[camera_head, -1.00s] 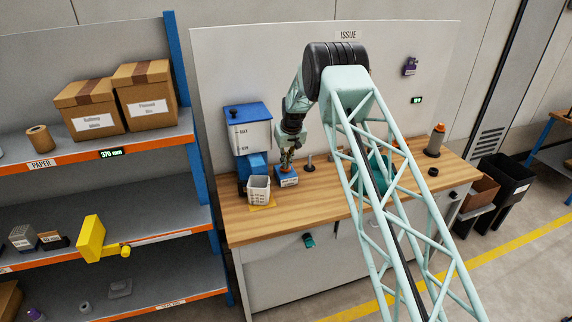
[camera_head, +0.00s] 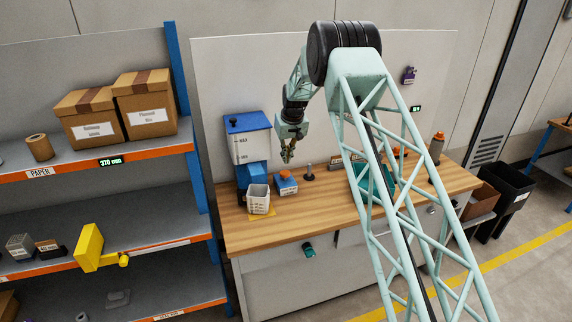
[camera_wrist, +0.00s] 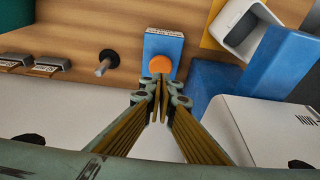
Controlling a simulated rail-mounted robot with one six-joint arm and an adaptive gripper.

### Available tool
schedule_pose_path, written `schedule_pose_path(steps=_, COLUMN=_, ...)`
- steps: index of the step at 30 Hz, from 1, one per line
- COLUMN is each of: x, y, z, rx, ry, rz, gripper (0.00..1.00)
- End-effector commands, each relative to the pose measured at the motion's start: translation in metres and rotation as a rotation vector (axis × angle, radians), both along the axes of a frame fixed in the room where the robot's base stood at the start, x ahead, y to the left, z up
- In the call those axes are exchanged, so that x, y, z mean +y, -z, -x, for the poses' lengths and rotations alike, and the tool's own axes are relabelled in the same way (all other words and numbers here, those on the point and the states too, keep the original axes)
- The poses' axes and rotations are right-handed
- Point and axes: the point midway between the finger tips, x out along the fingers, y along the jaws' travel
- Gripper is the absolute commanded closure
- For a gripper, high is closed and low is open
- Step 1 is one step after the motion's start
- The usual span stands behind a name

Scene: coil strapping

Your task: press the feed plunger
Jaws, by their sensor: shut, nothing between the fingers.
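In the wrist view the orange knob (camera_wrist: 160,65) and the blue block (camera_wrist: 163,45) lie just beyond my fingertips. My gripper (camera_head: 287,159) is shut and empty, a little above the knob with a gap between them. In the wrist view my gripper (camera_wrist: 159,92) has its fingers together. The block's label is too small to read.
A blue-and-white dispenser (camera_head: 250,145) stands left of the block. A white bin (camera_head: 258,200) is in front, on a yellow mat. A dark upright post (camera_head: 308,172) stands to the right. The bench front (camera_head: 300,228) is clear.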

Motion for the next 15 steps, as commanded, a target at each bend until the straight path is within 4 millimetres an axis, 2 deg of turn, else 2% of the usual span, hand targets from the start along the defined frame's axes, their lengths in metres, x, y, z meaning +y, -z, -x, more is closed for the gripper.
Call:
schedule_pose_path(steps=9, x=-0.003, y=-0.034, z=0.009, rx=-0.001, ry=0.0, rz=0.0, gripper=1.0)
schedule_pose_path(steps=15, x=-0.003, y=-0.044, z=0.012, rx=-0.001, ry=0.0, rz=0.0, gripper=1.0)
